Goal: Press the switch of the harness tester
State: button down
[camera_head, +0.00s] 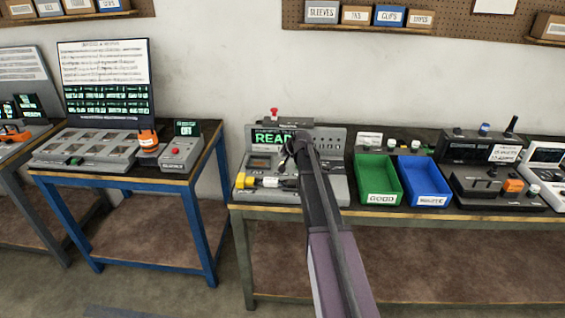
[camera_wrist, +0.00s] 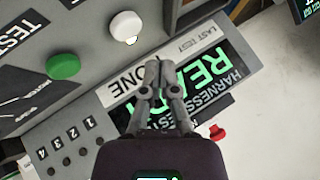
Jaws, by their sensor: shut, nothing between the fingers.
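The harness tester (camera_head: 254,194) is a grey unit on the right-hand bench, with a lit screen (camera_head: 268,139) reading READY. In the wrist view the screen (camera_wrist: 208,68) appears upside down, with a "last test none" strip beside it. A round green button or lamp (camera_wrist: 63,66) and a round white one (camera_wrist: 125,26) sit on its grey face; I cannot tell which part is the switch. My gripper (camera_wrist: 153,68) is shut and empty, its tips in front of the screen, apart from both round parts. In the head view my arm hides the tester's right part.
A red knob (camera_head: 274,113) stands on the tester's top and also shows in the wrist view (camera_wrist: 217,132). Yellow and white connectors (camera_head: 270,182) lie at its front. Green (camera_head: 379,199) and blue (camera_head: 430,201) bins stand to the right. Another bench (camera_head: 120,181) stands left, across a gap.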

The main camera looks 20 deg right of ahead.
jog(key=shift+r+p, duration=1.55)
jog(key=shift+r, duration=0.25)
